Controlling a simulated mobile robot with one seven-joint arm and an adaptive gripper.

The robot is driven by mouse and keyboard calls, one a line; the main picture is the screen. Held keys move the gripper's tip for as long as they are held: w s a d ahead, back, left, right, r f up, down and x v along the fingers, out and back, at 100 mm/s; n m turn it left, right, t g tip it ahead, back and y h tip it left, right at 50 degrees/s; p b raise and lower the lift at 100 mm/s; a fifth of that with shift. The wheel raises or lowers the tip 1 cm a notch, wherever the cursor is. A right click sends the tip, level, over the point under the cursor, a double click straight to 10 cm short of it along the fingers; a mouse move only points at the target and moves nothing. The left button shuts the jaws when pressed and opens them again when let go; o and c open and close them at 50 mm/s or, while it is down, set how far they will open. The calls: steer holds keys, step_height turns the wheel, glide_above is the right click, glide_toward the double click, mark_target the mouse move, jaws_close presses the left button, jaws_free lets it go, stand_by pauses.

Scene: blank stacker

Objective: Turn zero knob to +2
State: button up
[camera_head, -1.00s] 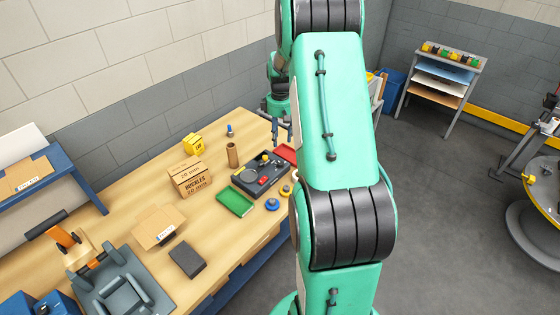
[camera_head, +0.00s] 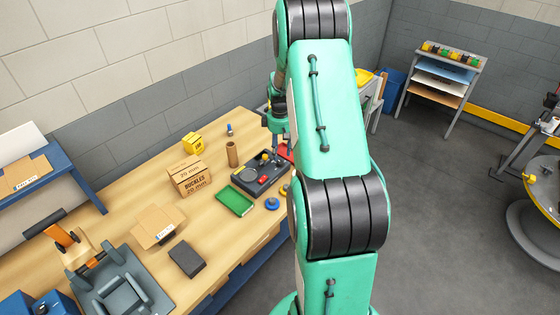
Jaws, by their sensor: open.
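I cannot tell for certain which part is the zero knob, and no scale marks are readable. My gripper (camera_head: 281,153) is open and points down over the back right of the device, just right of the brass-coloured knob. Whether it touches anything is too small to tell. My arm hides part of the bench to the right.
A green tray (camera_head: 235,203) is in front of the device and a red tray (camera_head: 286,150) behind it, partly hidden. A blue round piece (camera_head: 272,204) sits near the front edge.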

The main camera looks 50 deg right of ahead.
mark_target(280, 161)
steer(key=shift+f, duration=2.8)
jaws_close()
